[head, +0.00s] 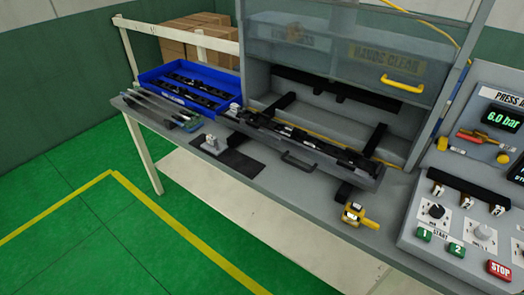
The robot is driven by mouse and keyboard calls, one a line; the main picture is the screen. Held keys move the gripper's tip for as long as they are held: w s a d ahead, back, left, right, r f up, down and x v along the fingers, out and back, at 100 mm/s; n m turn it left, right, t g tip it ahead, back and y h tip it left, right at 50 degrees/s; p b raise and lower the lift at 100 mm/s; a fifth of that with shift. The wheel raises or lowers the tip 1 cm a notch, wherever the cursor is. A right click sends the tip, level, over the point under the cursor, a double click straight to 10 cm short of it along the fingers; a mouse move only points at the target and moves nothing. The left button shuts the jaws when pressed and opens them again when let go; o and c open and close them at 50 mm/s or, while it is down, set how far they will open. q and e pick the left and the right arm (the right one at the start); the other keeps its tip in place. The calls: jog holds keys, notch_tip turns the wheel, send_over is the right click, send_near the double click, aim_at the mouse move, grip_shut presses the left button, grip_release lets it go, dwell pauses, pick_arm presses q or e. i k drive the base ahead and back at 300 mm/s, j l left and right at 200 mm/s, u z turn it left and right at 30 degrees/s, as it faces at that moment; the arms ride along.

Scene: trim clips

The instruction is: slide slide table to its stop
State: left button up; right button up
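The slide table (338,173) is a long grey carriage at the front of the press station, with a dark handle (298,160) on its front face. A long black trim part (305,137) with small fittings lies along it. Two dark rails (375,138) run from it back into the press opening. The slide table sits out in front of the opening, towards the bench's front. Neither of my grippers shows in the head view.
A clear guard with a yellow handle (404,84) hangs raised above the opening. A blue tray (150,77) of black parts stands at the left. A yellow device (358,216) lies at the bench's front. A control panel (468,215) with buttons stands at the right.

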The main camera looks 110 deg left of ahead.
aim_at(346, 171)
jog(key=j+u, duration=0.1)
jog(key=u, duration=3.4)
jog(key=j, duration=0.3)
